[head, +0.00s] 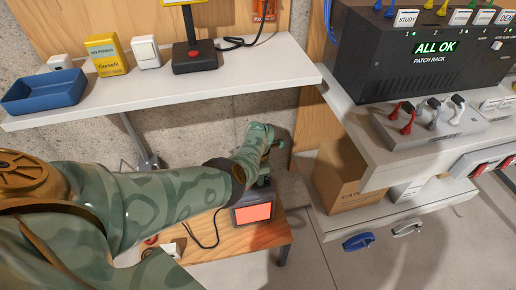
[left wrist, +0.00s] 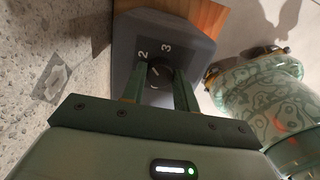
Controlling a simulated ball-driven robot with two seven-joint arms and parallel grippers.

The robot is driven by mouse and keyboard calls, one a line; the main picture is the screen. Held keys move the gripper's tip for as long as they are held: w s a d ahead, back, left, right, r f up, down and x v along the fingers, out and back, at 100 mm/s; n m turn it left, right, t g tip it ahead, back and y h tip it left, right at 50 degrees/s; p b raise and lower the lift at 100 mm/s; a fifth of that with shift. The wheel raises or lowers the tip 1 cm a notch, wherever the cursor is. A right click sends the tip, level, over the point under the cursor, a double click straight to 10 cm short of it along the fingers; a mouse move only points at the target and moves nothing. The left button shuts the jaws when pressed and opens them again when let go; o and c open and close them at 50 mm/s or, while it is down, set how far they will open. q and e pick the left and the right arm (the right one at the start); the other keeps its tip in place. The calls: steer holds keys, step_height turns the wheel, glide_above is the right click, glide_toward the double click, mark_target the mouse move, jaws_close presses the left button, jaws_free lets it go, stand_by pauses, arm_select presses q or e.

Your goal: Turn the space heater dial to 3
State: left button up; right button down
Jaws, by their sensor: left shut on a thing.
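The space heater (head: 238,217) is a small dark box with a glowing orange-red front. It stands on a low wooden bench, under my left forearm in the head view. In the left wrist view its grey top (left wrist: 190,48) shows the printed numbers 2 and 3 beside a dark dial (left wrist: 156,70). A short white line shows on the dial, but I cannot tell exactly which mark it points at. My left gripper (left wrist: 162,78) is shut on the dial, with one finger on each side. The fingers hide part of the dial. My right gripper is not in view.
A white shelf (head: 225,78) with a blue tray (head: 45,92) and small boxes is above the bench (head: 270,240). A patch rack (head: 420,52) stands on a shelf at the right, above a cardboard box (head: 340,178). A cable (head: 205,240) lies beside the heater.

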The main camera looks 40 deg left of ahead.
arm_select(q)
steer(key=m, duration=0.4)
steer(key=shift+m+p, duration=0.3)
steer(key=shift+p, duration=0.1)
steer(key=shift+m, duration=2.3)
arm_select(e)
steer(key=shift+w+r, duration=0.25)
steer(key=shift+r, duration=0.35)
arm_select(q)
steer(key=o, duration=1)
step_height(320, 180, up, 8)
steer(key=p, duration=0.5)
steer(key=shift+f+p, duration=0.1)
steer(key=shift+p, duration=0.25)
steer(key=shift+f, duration=0.2)
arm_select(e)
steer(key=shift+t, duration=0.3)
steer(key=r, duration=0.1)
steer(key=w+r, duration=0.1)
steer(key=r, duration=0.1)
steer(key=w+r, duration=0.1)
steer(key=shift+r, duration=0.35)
